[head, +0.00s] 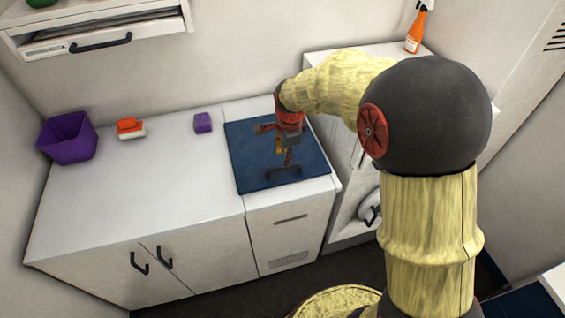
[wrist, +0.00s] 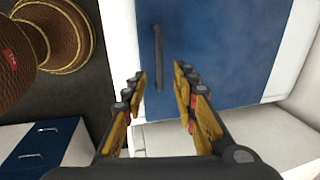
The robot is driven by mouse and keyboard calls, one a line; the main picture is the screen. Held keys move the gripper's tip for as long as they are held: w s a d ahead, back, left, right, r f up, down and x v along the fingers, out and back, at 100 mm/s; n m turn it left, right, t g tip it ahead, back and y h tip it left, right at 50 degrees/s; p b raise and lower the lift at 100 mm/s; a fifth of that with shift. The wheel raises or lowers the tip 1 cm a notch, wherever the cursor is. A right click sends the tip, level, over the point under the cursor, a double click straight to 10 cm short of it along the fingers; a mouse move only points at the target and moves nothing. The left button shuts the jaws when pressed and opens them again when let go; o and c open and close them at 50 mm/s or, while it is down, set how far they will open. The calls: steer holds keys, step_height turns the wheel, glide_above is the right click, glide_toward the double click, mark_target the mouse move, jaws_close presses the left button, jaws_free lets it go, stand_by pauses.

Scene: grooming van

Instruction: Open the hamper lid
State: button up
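The hamper lid (head: 250,166) is a dark blue panel lying flat and closed on top of the white hamper cabinet (head: 290,232). Its dark bar handle (head: 284,172) is near the front edge. My gripper (head: 288,162) is above the lid, pointing down at the handle. In the wrist view the blue lid (wrist: 215,50) fills the upper middle. The handle (wrist: 157,60) runs up the picture, its lower end in line with the gap between the fingers.
On the white counter (head: 140,185) left of the lid stand a purple bin (head: 68,138), an orange-and-white brush (head: 130,128) and a purple block (head: 203,122). An orange spray bottle (head: 414,32) stands on the right-hand cabinet. A drawer (head: 100,40) hangs above left.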

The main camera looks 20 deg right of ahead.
mark_target(283, 168)
steer(key=shift+w+f+b, duration=0.25)
steer(key=shift+f, duration=1.05)
steer(key=shift+w+f+b, duration=0.2)
steer(key=shift+w+f, duration=0.05)
steer(key=shift+f, duration=1)
steer(key=shift+w+f+b, duration=0.25)
steer(key=shift+f, duration=1.05)
steer(key=shift+c, duration=1.3)
steer(key=c, duration=0.4)
jaws_close()
